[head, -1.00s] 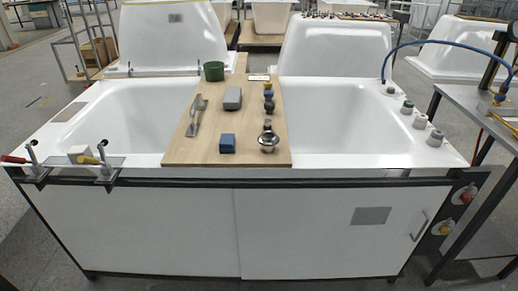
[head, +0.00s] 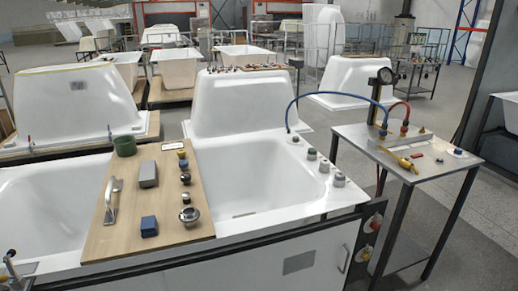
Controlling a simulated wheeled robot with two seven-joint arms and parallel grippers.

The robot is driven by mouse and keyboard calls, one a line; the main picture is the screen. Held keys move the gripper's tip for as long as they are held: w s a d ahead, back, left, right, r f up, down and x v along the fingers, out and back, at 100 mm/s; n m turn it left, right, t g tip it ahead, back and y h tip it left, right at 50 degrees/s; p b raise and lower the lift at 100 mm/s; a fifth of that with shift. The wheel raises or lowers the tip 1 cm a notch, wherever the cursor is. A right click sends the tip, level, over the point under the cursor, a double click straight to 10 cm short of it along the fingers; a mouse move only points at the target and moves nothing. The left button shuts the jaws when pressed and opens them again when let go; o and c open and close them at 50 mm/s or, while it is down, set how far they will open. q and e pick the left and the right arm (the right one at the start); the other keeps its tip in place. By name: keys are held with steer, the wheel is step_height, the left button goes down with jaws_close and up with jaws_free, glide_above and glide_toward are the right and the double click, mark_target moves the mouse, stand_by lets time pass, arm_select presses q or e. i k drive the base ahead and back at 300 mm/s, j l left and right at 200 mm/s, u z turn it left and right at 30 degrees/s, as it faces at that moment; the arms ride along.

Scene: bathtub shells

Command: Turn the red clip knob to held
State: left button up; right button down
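A red knob (head: 376,222) on a pale round base sits on the dark right end of the white tub cabinet, low beside the metal side table. A yellow knob (head: 367,253) on a similar base is just below it. Both are small, and I cannot tell which way the red knob is turned. Neither of my grippers is in the head view.
A wooden board (head: 140,215) with fittings lies across the tub. The side table (head: 440,175) carries a gauge, a yellow tool and a blue hose to the tub rim. Its legs stand close to the knobs. Grey floor (head: 485,230) is open at the right.

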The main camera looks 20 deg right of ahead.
mark_target(374, 226)
steer(key=z, duration=1.45)
